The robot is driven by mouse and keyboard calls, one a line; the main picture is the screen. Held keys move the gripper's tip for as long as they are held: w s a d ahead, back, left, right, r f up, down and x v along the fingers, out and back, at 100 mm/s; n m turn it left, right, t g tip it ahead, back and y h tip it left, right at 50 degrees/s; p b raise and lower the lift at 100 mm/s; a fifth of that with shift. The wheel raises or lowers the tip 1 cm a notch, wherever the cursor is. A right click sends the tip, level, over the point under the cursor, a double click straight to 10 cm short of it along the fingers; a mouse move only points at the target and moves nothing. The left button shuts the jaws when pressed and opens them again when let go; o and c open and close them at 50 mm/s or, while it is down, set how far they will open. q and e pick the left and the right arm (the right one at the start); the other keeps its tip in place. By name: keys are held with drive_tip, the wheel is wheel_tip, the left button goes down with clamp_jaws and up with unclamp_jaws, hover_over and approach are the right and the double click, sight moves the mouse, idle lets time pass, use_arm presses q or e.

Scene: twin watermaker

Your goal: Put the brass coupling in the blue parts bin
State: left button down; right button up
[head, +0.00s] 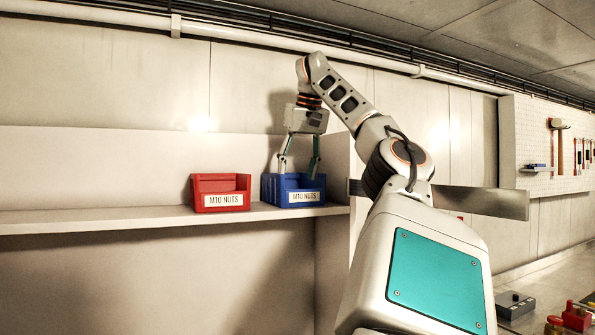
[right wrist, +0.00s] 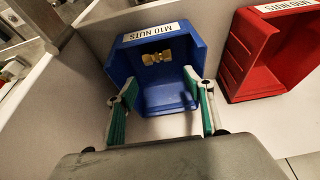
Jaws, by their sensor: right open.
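The blue parts bin (head: 293,188), labelled M10 NUTS, stands on the shelf and also shows in the right wrist view (right wrist: 165,97). The brass coupling (right wrist: 157,58) lies inside it, close to the labelled front wall, in the right wrist view. The coupling is hidden in the head view. My right gripper (head: 299,166) points down at the blue bin from above. My left gripper is not in view.
An upright panel (head: 337,160) rises just right of the blue bin. The shelf's left part is clear.

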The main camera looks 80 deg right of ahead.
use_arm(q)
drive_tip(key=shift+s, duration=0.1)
use_arm(e)
drive_tip(key=shift+r, duration=0.1)
drive_tip(key=shift+r+p, duration=0.6)
drive_tip(key=shift+p, duration=0.2)
drive_tip(key=shift+s+r, duration=0.15)
drive_tip(key=shift+r, duration=0.35)
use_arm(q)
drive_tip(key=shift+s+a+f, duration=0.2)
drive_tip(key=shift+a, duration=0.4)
use_arm(e)
drive_tip(key=v, duration=0.6)
drive_tip(key=shift+a, duration=0.25)
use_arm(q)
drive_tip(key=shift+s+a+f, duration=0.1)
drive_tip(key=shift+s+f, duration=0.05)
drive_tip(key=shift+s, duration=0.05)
use_arm(e)
drive_tip(key=shift+r, duration=0.1)
